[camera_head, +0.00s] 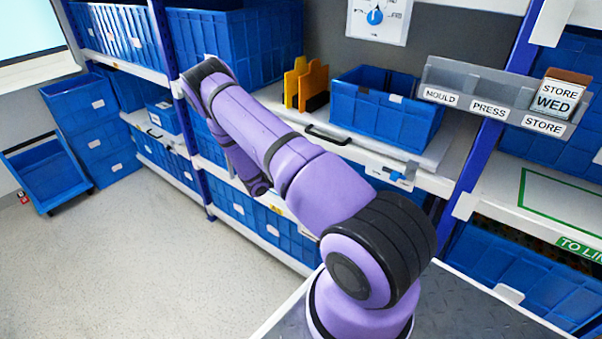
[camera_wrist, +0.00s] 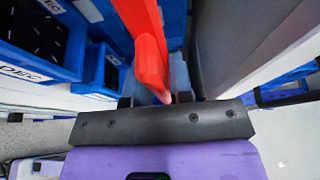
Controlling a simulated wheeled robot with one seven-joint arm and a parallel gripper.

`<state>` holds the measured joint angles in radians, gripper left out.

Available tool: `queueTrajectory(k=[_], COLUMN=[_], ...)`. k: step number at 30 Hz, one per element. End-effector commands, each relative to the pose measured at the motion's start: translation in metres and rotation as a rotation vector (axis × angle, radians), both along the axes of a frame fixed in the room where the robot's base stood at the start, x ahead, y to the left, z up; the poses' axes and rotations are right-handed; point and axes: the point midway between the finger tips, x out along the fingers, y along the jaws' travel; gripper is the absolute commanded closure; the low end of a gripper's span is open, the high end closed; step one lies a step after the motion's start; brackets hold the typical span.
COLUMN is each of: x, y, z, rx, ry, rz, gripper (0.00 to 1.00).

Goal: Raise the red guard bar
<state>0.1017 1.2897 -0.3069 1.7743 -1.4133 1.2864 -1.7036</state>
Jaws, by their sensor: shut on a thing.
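The red guard bar (camera_wrist: 150,50) shows in the wrist view as a long red piece running from the top edge down between my fingers. My gripper (camera_wrist: 157,85) is shut on it, with one finger on each side of the red piece. The exact contact at the fingertips is partly hidden by the bar itself. In the head view I do not see the bar or my gripper; my purple arm reaches away to the upper left and covers part of the shelving.
Shelves with blue bins (camera_head: 391,108) stand behind my arm. Orange-yellow pieces (camera_head: 306,84) stand on the shelf. A drawer with a black handle (camera_head: 327,135) is below. Blue crates (camera_head: 82,125) are stacked at left. The floor (camera_head: 150,245) at lower left is clear.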

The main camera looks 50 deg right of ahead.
Motion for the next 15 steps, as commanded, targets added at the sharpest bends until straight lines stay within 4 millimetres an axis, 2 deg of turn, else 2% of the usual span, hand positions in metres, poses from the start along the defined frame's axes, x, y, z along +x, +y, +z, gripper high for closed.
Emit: queueTrajectory(k=[8,9,11,15], x=[0.0025,0.0026,0.0027,0.0021], y=[-0.0005,-0.0006,-0.0006,-0.0005], z=[0.0056,0.0058,0.0059,0.0046], rx=[-0.012,-0.012,-0.013,-0.010], ry=[0.000,0.000,-0.001,-0.001], rz=[0.002,0.002,0.002,0.001], gripper=[1.00,0.77,0.63,0.62])
